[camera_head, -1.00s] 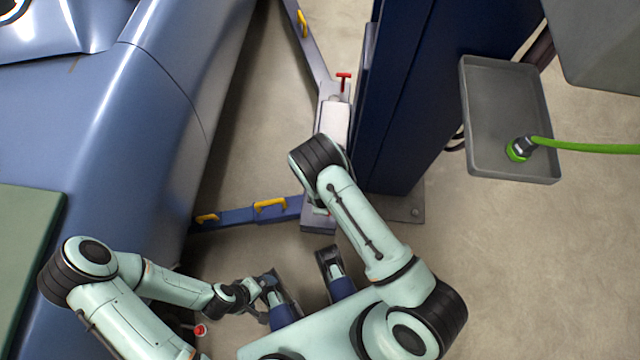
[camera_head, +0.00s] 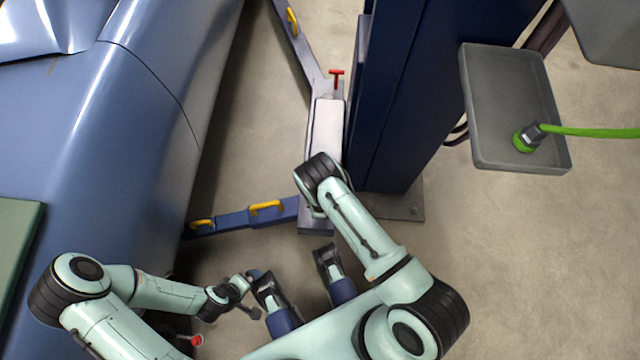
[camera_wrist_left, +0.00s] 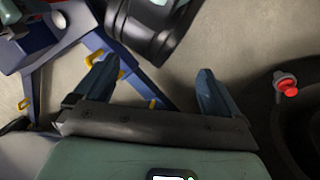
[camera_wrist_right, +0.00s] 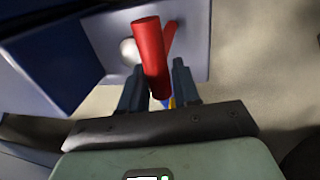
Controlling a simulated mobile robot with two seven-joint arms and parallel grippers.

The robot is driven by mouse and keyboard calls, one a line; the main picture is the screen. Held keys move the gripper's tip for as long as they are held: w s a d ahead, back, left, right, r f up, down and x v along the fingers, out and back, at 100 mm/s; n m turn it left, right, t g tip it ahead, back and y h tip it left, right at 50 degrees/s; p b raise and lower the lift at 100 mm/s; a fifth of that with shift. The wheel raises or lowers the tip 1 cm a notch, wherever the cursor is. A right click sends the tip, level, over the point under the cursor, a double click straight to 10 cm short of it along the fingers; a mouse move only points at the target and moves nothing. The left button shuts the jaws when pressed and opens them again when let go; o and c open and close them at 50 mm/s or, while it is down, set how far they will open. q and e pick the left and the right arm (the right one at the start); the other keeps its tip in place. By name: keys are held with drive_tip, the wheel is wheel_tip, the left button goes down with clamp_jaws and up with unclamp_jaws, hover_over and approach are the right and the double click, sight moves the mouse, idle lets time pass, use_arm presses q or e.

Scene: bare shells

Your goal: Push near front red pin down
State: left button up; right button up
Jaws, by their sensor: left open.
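The near front red pin (camera_wrist_right: 151,50) is a red T-shaped handle in the right wrist view. It stands beside a pale round knob on a grey plate. My right gripper (camera_wrist_right: 160,78) is at it, with the lower end of the red bar between its fingers; whether they grip it is unclear. In the head view this pin and my right gripper are hidden under my right arm. My left gripper (camera_wrist_left: 158,85) is open and empty; it also shows low in the head view (camera_head: 250,287), away from the pin.
Another red T-pin (camera_head: 337,77) stands on the far lift arm by the blue column (camera_head: 400,110). The near lift arm (camera_head: 235,219) carries yellow handles and reaches towards the blue car (camera_head: 110,130). A grey tray (camera_head: 490,100) with a green hose is at the right.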

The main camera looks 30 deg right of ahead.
clamp_jaws()
wheel_tip(320, 180, down, 4)
drive_tip(key=b, duration=0.3)
use_arm(q)
drive_tip(key=w+a+f+t, duration=0.1)
drive_tip(key=w+a+f, duration=0.1)
drive_tip(key=w+f, duration=0.1)
drive_tip(key=shift+w+a+y, duration=0.2)
drive_tip(key=shift+w+y, duration=0.2)
drive_tip(key=shift+w, duration=0.35)
drive_tip(key=shift+f, duration=0.1)
use_arm(e)
drive_tip(key=shift+o, duration=2)
unclamp_jaws()
use_arm(q)
drive_tip(key=s+d+r+g+h+p, duration=0.1)
drive_tip(key=s+d+r+p, duration=0.2)
drive_tip(key=s, duration=0.4)
wheel_tip(320, 180, up, 2)
drive_tip(key=shift+d+r+g+p, duration=0.1)
drive_tip(key=shift+d+g+p, duration=0.25)
drive_tip(key=shift+p, duration=0.45)
use_arm(e)
wheel_tip(320, 180, up, 13)
drive_tip(key=s+a, duration=0.1)
drive_tip(key=s, duration=0.1)
drive_tip(key=shift+a, duration=0.15)
